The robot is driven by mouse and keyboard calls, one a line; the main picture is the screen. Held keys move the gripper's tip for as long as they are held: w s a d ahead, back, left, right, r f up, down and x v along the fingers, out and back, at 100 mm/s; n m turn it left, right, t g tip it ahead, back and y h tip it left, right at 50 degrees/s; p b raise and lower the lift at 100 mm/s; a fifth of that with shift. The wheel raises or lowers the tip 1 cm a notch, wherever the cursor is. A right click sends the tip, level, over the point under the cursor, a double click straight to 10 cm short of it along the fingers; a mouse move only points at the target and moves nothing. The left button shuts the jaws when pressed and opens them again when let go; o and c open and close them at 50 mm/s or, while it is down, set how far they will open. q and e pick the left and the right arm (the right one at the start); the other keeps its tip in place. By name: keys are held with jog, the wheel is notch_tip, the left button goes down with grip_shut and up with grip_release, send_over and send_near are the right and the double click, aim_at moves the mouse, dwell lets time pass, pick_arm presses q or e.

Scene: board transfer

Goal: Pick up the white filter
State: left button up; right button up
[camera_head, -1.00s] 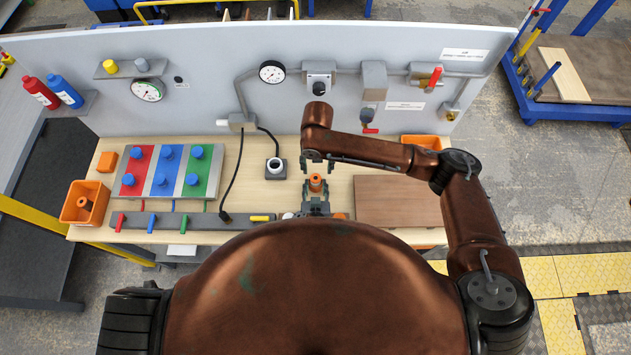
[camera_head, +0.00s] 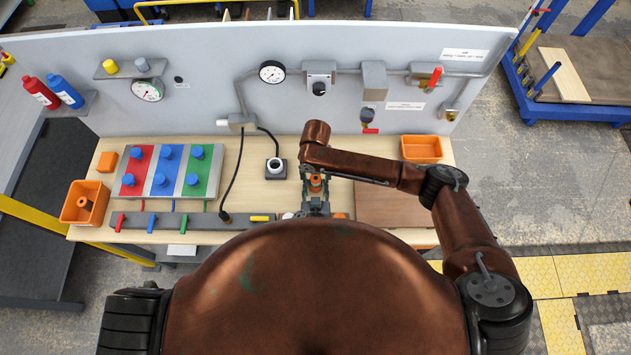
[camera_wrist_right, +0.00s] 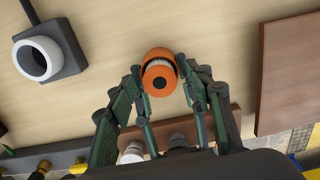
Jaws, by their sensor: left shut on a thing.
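The filter (camera_wrist_right: 158,72) appears to be a short cylinder with an orange end cap and a pale band, seen nearly end-on in the right wrist view. In the head view its orange top (camera_head: 315,181) shows small. Contact between the right fingers and the cap cannot be told. The lower part of the filter is hidden.
A black block with a white ring (camera_head: 275,166) stands left of the grippers. A brown board (camera_head: 400,203) lies to the right. An orange bin (camera_head: 421,149) is at the back right, another (camera_head: 84,202) at far left. The grey panel (camera_head: 225,75) rises behind.

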aim_at(316, 178)
jog(key=c, duration=1.1)
jog(key=shift+r, duration=0.1)
notch_tip(316, 178, up, 18)
pick_arm(q)
jog(key=o, duration=1.1)
jog(key=o, duration=0.4)
jog(key=shift+c, duration=0.2)
